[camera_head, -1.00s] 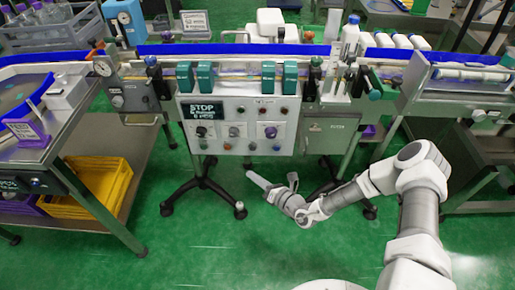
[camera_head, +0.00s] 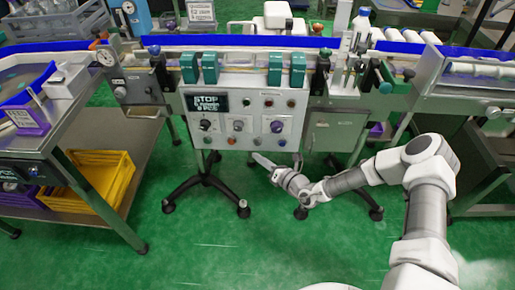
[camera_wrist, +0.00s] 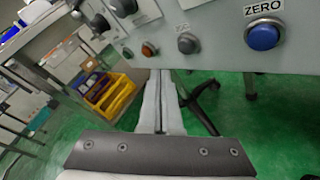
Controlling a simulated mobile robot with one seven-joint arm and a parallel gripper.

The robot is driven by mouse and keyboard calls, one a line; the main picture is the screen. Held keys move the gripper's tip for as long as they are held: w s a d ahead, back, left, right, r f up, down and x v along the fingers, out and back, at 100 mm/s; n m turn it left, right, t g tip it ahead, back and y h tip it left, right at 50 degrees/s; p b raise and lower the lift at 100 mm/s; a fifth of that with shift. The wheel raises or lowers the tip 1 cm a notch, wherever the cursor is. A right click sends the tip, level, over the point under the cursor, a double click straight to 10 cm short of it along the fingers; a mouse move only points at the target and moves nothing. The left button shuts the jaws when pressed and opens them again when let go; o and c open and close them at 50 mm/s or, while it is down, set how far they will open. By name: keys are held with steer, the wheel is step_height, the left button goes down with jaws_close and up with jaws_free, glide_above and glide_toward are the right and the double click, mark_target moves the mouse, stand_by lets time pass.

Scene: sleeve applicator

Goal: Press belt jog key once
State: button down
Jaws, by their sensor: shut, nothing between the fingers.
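The control panel (camera_head: 222,157) is a light grey box on the front of the conveyor, with knobs, small lights and a lower row of push buttons. In the wrist view, a blue button (camera_wrist: 263,37) labelled ZERO, a dark grey button (camera_wrist: 187,43), an orange button (camera_wrist: 148,49) and a green button (camera_wrist: 127,53) show along its lower part. I cannot read which one is the belt jog key. My gripper (camera_head: 256,156) is just below the panel's lower edge in the head view. Its fingers (camera_wrist: 158,92) are together and empty, pointing toward the panel's underside.
Wheeled black stand legs (camera_head: 205,188) are below. A yellow crate (camera_head: 100,182) sits on the left bench's lower shelf. Green floor in front is open.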

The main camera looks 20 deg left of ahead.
steer(key=shift+w+a+b, duration=0.15)
steer(key=shift+w+a, duration=0.05)
steer(key=shift+w, duration=0.5)
steer(key=shift+w+a+b, duration=0.15)
steer(key=shift+w, duration=0.55)
stand_by(1.0)
steer(key=shift+w, duration=0.4)
steer(key=shift+w+a, duration=0.15)
steer(key=shift+w, duration=0.25)
stand_by(0.7)
steer(key=shift+s, duration=0.1)
steer(key=shift+s+d+p, duration=0.2)
steer(key=shift+s+p, duration=0.25)
steer(key=shift+s, duration=0.3)
steer(key=shift+s+d+p, duration=0.2)
steer(key=shift+s+p, duration=0.4)
steer(key=shift+s, duration=0.2)
steer(key=shift+s+d+p, duration=0.2)
steer(key=shift+s+p, duration=0.35)
steer(key=shift+s, duration=0.25)
steer(key=shift+s+d+p, duration=0.2)
steer(key=shift+s+p, duration=0.4)
steer(key=shift+s, duration=0.2)
